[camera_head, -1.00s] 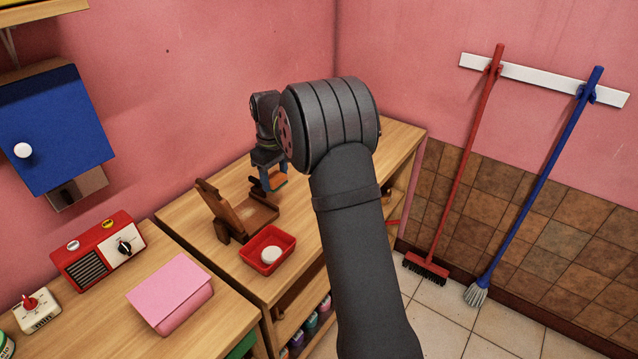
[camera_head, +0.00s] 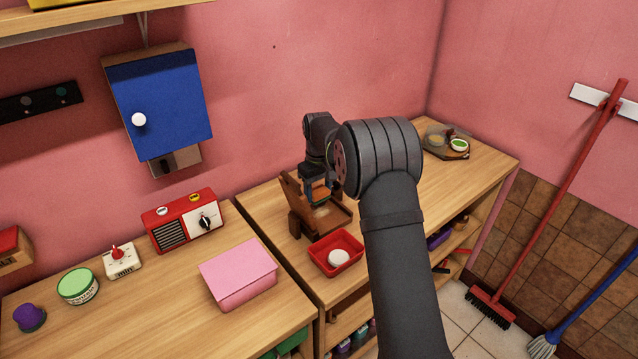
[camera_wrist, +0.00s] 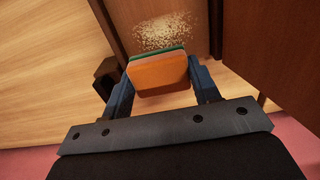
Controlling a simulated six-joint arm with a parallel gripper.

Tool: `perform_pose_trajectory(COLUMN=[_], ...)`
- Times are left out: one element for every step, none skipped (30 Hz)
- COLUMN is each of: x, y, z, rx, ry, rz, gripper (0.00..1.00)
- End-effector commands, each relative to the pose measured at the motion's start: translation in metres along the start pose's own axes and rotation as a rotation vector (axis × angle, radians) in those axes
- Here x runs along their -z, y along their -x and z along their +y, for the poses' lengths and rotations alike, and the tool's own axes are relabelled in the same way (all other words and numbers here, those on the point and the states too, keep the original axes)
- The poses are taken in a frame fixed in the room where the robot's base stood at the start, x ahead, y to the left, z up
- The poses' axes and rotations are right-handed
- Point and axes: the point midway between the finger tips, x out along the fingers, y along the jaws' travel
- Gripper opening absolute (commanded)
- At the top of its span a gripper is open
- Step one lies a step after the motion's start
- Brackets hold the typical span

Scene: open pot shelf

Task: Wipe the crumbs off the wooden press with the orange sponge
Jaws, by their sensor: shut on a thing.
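The wooden press (camera_head: 296,213) stands on the wooden bench top, with its brown lid raised at the left in the head view. In the wrist view, pale crumbs (camera_wrist: 165,31) lie in a patch on the press's flat base (camera_wrist: 130,14). My gripper (camera_wrist: 158,84) is shut on the orange sponge (camera_wrist: 160,76), which has a green layer on its far side. The sponge is just short of the crumb patch in that view. In the head view the sponge (camera_head: 320,194) shows over the press. I cannot tell whether it touches the wood.
A red tray (camera_head: 324,262) with a white round thing (camera_head: 338,257) sits in front of the press. A pink box (camera_head: 238,275) and a red radio (camera_head: 182,222) stand to the left. A board with small items (camera_head: 447,142) lies at the bench's far right.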

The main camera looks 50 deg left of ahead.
Motion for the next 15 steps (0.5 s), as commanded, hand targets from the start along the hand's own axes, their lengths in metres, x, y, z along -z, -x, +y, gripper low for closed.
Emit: perform_pose_trajectory(x=[0.000, 0.000, 0.000, 0.000, 0.000, 0.000, -0.001, -0.001, -0.004, -0.006, -0.010, -0.013, -0.016, -0.019, -0.022], y=[-0.006, -0.008, -0.012, -0.015, -0.017, -0.021, -0.027, -0.032, -0.032, -0.028, -0.030, -0.033, -0.035, -0.032, -0.032], z=[0.000, 0.000, 0.000, 0.000, 0.000, 0.000, 0.000, 0.000, 0.000, 0.001, 0.000, 0.000, 0.000, 0.000, 0.000], rx=[0.001, 0.001, 0.001, 0.001, 0.001, 0.001, 0.001, 0.001, 0.001, -0.001, 0.000, 0.001, 0.001, 0.000, 0.000], ry=[0.000, 0.000, 0.000, 0.000, 0.000, 0.000, 0.000, 0.000, -0.001, -0.001, 0.000, 0.000, 0.000, 0.000, 0.000], rz=[-0.001, -0.001, -0.002, -0.002, -0.002, -0.001, -0.002, -0.003, -0.001, 0.001, -0.001, -0.002, -0.003, -0.001, -0.001], gripper=[0.37, 0.37, 0.37, 0.37, 0.37, 0.37, 0.37, 0.37, 0.35, 0.34, 0.31, 0.31, 0.31, 0.31, 0.31])
